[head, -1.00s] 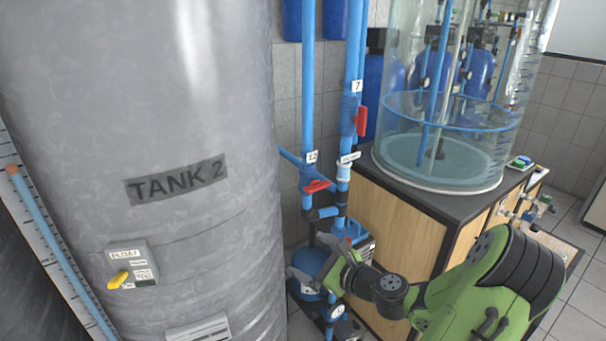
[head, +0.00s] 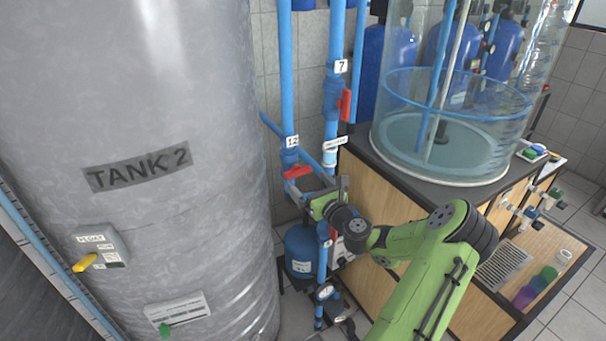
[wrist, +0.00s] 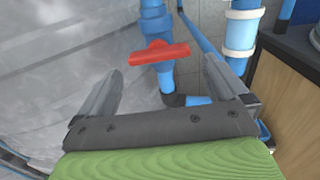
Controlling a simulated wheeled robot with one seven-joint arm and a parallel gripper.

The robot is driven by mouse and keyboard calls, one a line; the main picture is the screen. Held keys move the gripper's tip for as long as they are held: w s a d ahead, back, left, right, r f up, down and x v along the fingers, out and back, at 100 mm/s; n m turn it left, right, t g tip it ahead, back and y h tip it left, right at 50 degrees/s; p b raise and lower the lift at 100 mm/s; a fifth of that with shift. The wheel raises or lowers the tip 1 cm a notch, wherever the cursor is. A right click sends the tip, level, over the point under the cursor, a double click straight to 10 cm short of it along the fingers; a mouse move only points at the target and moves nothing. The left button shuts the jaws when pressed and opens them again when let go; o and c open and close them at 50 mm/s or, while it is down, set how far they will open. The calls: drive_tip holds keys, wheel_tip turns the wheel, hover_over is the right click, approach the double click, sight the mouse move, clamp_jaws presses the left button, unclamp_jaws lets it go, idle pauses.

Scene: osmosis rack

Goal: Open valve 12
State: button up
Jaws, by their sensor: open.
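Valve 12 is a red handle (head: 298,171) on a vertical blue pipe, just below the label "12" (head: 292,141) in the head view. In the wrist view the red handle (wrist: 158,53) lies crosswise over the blue pipe, slightly tilted. My gripper (head: 299,190) is just below the handle in the head view. In the wrist view my gripper (wrist: 160,80) is open, with one finger on each side of the handle's line. The handle shows beyond the gripper's base, between the fingers, and nothing is held. Whether a finger touches it cannot be told.
The grey tank marked TANK 2 (head: 140,230) stands close on the left. Another red handle (head: 345,104) is on the neighbouring pipe labelled 7 (head: 341,66). A wooden cabinet (head: 370,190) bearing a clear water tank (head: 440,145) is on the right.

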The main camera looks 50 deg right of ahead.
sight(301, 175)
drive_tip(key=x, duration=0.3)
drive_tip(key=shift+w+a+r, duration=0.1)
drive_tip(key=shift+w, duration=0.05)
drive_tip(key=shift+w+d, duration=0.25)
drive_tip(key=shift+w, duration=0.25)
drive_tip(key=c, duration=0.7)
drive_tip(key=shift+c, duration=0.2)
